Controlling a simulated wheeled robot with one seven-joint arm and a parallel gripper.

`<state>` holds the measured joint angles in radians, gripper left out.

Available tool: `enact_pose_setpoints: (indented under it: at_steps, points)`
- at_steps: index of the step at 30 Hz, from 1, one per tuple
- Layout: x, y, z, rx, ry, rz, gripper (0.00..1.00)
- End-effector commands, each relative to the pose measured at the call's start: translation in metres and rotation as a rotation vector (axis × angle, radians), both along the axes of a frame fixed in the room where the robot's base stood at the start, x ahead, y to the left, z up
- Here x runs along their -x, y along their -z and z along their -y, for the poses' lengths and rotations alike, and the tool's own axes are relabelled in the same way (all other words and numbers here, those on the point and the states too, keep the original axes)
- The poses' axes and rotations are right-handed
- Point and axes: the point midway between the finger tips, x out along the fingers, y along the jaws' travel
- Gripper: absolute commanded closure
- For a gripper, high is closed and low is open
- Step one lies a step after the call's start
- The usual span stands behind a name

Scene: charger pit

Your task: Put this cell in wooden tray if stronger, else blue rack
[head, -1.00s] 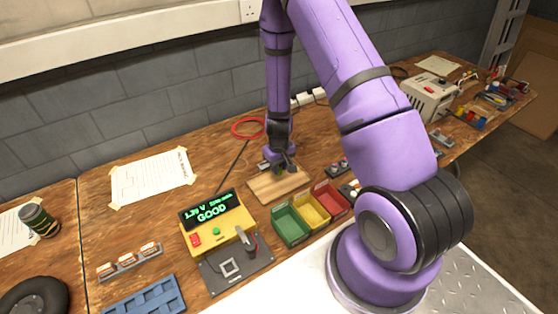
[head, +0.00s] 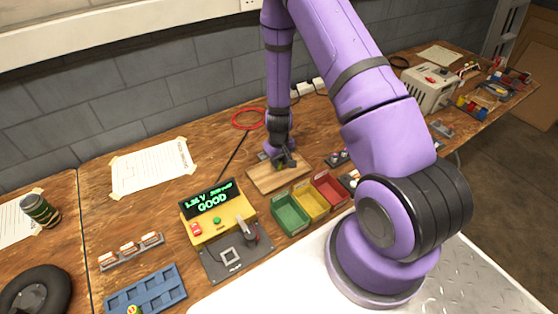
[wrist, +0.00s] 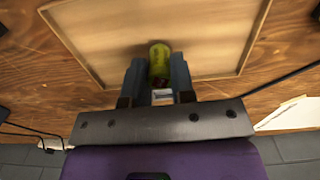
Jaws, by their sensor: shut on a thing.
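My gripper (head: 286,165) is over the wooden tray (head: 262,186) at the back middle of the bench. In the wrist view my gripper (wrist: 158,80) is shut on a yellow-green cell (wrist: 159,60), which lies between the two fingers over the tray floor. The tray rim (wrist: 80,52) shows around it; I cannot tell whether the cell touches the floor. The blue rack (head: 160,284) is at the front left, with one round yellow-and-red-topped cell (head: 132,310) at its near edge. The yellow tester (head: 215,222) reads "GOOD" and about 1.25 V; its cradle looks empty.
Green (head: 290,214), yellow (head: 311,203) and red (head: 331,189) bins stand right of the tester, close to the tray. A grey holder with several cells (head: 130,249) is left of the tester. A red cable ring (head: 248,118) lies behind the tray.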

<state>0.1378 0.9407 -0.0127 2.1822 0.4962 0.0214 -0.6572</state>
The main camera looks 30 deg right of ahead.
Motion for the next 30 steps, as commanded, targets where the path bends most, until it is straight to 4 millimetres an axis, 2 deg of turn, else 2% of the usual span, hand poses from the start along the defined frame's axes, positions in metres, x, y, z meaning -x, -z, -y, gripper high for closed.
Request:
enact_pose_setpoints:
  at_steps: [15, 30]
  points:
    - [0.0001, 0.0095, 0.0, 0.0, -0.001, 0.0, 1.0]
    - [0.0002, 0.0099, 0.0, 0.0, 0.0, 0.0, 1.0]
